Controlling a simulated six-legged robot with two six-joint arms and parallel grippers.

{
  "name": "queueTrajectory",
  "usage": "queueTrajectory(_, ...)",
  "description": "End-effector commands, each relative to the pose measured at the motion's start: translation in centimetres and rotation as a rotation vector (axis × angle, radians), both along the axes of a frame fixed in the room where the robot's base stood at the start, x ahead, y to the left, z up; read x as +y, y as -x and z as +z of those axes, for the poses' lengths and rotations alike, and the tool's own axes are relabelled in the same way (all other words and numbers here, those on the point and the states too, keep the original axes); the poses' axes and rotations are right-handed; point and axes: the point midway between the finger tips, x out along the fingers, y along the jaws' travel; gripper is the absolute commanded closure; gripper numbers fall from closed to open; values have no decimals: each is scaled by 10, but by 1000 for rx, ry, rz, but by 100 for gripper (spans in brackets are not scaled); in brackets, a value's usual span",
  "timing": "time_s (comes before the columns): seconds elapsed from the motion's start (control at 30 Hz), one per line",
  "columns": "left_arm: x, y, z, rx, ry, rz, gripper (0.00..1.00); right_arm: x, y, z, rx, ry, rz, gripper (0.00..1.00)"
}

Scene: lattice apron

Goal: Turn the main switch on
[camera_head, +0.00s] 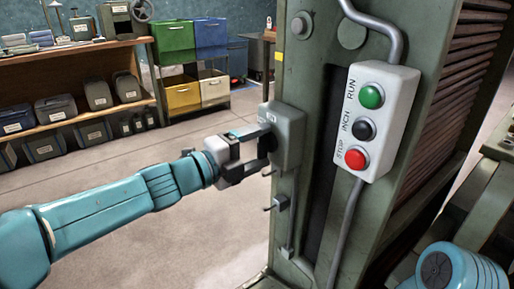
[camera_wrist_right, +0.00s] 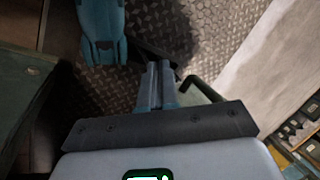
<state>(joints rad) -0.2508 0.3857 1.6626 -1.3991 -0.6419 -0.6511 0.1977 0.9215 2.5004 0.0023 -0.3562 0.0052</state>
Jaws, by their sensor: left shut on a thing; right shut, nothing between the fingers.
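The main switch is a grey box (camera_head: 290,132) on the front left face of the green machine column, with a dark knob partly hidden by my gripper. My left gripper (camera_head: 264,142) reaches in from the left and is shut on the knob, one finger above and one below. The knob's exact angle is hard to tell. My right gripper (camera_wrist_right: 159,72) shows in the right wrist view, shut and empty over a patterned metal floor plate; it does not show in the head view.
A white control box (camera_head: 376,120) with green, black and red buttons hangs right of the switch on the column. A small lever bracket (camera_head: 281,203) sits below the switch. Shelves with bins (camera_head: 75,105) and coloured crates (camera_head: 190,60) stand behind. The floor (camera_head: 190,240) is clear.

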Motion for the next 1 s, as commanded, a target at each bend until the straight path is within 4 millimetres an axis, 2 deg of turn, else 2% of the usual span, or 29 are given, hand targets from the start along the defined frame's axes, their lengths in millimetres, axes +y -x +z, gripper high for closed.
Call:
queueTrajectory(0.03, 0, 0, -1, -2, -5, 0, 56, 0, 0, 0, 0, 0, 0, 100)
queueTrajectory(0.07, 0, 0, -1, -2, -5, 0, 16, 0, 0, 0, 0, 0, 0, 100)
queueTrajectory(0.1, 0, 0, -1, -2, -5, 0, 3, 0, 0, 0, 0, 0, 0, 100)
queueTrajectory(0.13, 0, 0, -1, -3, -5, 0, 0, 0, 0, 0, 0, 0, 0, 100)
queueTrajectory(0.37, 1, 1, 0, -1, -2, 0, 0, 0, 0, 0, 0, 0, 0, 100)
queueTrajectory(0.47, 7, 4, 1, -1, -2, 1, 0, 0, 0, 2, 1, 0, 1, 100)
queueTrajectory(0.57, 22, 15, 2, -1, -2, 3, 0, 1, 1, 5, 1, 0, 3, 100)
queueTrajectory(0.83, 81, 57, 3, -1, -3, 6, 0, 3, 3, 17, 7, -2, 13, 100)
queueTrajectory(1.0, 111, 79, 2, 0, -3, 5, 0, 5, 5, 23, 8, -4, 19, 100)
